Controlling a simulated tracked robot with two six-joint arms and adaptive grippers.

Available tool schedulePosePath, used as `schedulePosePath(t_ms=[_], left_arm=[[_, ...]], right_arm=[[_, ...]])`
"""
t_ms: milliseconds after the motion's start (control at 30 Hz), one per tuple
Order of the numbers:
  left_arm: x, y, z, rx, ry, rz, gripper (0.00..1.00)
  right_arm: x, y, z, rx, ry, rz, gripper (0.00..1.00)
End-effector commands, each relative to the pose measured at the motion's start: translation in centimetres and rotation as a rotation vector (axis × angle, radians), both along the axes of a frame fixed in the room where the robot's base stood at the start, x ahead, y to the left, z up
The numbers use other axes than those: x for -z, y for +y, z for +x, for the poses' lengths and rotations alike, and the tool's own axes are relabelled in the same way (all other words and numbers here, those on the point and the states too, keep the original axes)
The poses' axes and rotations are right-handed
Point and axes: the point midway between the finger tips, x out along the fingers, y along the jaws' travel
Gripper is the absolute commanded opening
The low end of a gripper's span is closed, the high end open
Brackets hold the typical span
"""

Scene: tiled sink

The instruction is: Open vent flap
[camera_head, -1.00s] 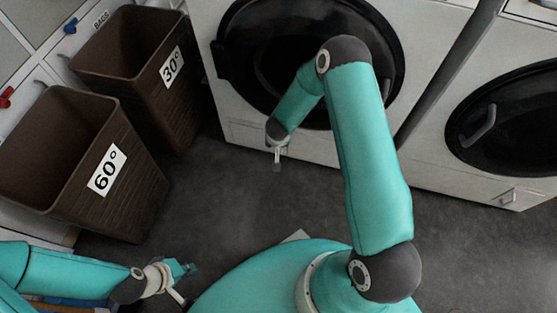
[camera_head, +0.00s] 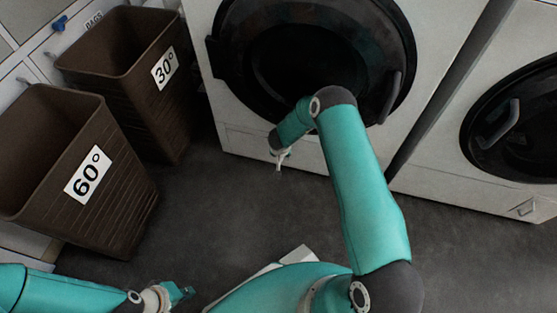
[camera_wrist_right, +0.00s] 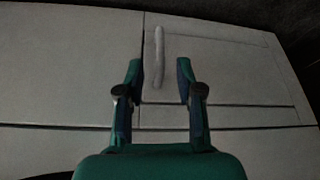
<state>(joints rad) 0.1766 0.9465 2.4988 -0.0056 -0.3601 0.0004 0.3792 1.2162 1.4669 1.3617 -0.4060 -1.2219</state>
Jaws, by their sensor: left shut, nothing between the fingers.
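The vent flap (camera_wrist_right: 225,75) is a pale rectangular panel low on the front of the washing machine (camera_head: 225,100). It looks shut, flush with the front. Its pale upright bar handle (camera_wrist_right: 159,50) is near the flap's left edge in the right wrist view. My right gripper (camera_head: 279,163) is low in front of this machine. In the wrist view its fingers (camera_wrist_right: 159,75) are open, one on each side of the handle's lower part; I cannot tell whether they touch it. My left gripper (camera_head: 185,292) is shut and empty at the lower left, far from the flap.
Brown bins marked 60° (camera_head: 50,165) and 30° (camera_head: 120,85) stand at the left. A second machine (camera_head: 430,165) with a small handle low on its front stands at the right. The grey floor (camera_head: 215,215) between bins and machines is clear.

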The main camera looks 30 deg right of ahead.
Motion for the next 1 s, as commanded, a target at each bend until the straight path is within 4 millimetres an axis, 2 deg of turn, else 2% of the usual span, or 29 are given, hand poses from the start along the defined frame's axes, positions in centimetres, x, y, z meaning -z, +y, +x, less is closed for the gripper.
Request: schedulePosePath(t_ms=[33, 233, 400, 667, 700, 900, 1000], left_arm=[[0.9, 0.0, 0.0, 0.000, 0.000, 0.000, 0.00], [2.0, 0.0, 0.0, 0.000, 0.000, 0.000, 0.00], [2.3, 0.0, 0.0, 0.000, 0.000, 0.000, 0.00], [2.2, 0.0, 0.0, 0.000, 0.000, 0.000, 0.00], [2.2, 0.0, 0.0, 0.000, 0.000, 0.000, 0.00], [2.2, 0.0, 0.0, 0.000, 0.000, 0.000, 0.00], [2.2, 0.0, 0.0, 0.000, 0.000, 0.000, 0.00]], right_arm=[[1.5, -0.2, 0.3, 0.002, 0.000, 0.001, 0.36], [3.8, -0.9, 1.2, 0.001, 0.000, 0.000, 0.36], [4.5, -1.1, 1.5, 0.001, -0.001, 0.000, 0.36], [4.5, -1.1, 1.5, -0.001, 0.000, 0.000, 0.36], [4.5, -1.1, 1.6, -0.001, 0.000, 0.000, 0.35], [4.5, -1.1, 1.6, -0.001, 0.000, 0.000, 0.01], [4.5, -1.1, 1.6, -0.002, 0.000, 0.000, 0.00]])
